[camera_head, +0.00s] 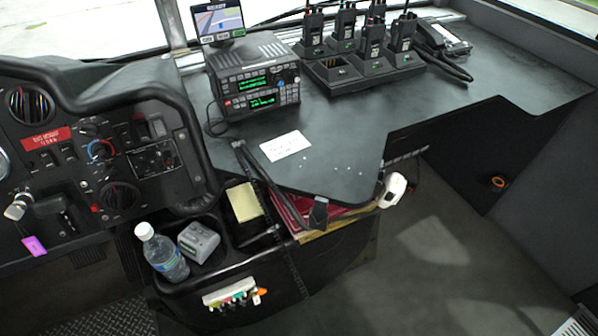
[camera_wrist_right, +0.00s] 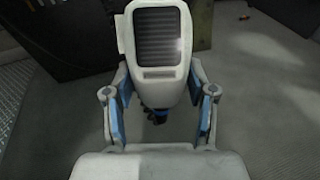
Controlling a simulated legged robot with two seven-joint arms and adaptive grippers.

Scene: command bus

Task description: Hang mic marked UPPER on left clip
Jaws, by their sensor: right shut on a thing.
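In the right wrist view, a pale grey-white mic (camera_wrist_right: 158,12) with a dark slatted grille sits between the fingers of my right gripper (camera_wrist_right: 160,100). The blue finger pads are against its sides, and a dark piece shows below it. No marking on it can be read. I cannot make out which part is the left clip. My left gripper is not in view.
The dark desk (camera_head: 345,125) carries a radio (camera_head: 255,85) and a charger (camera_head: 365,75) with several handhelds. A bottle (camera_head: 162,252) and a grey box (camera_head: 198,242) stand in the bin at the lower left. The floor (camera_head: 440,260) at the right is clear.

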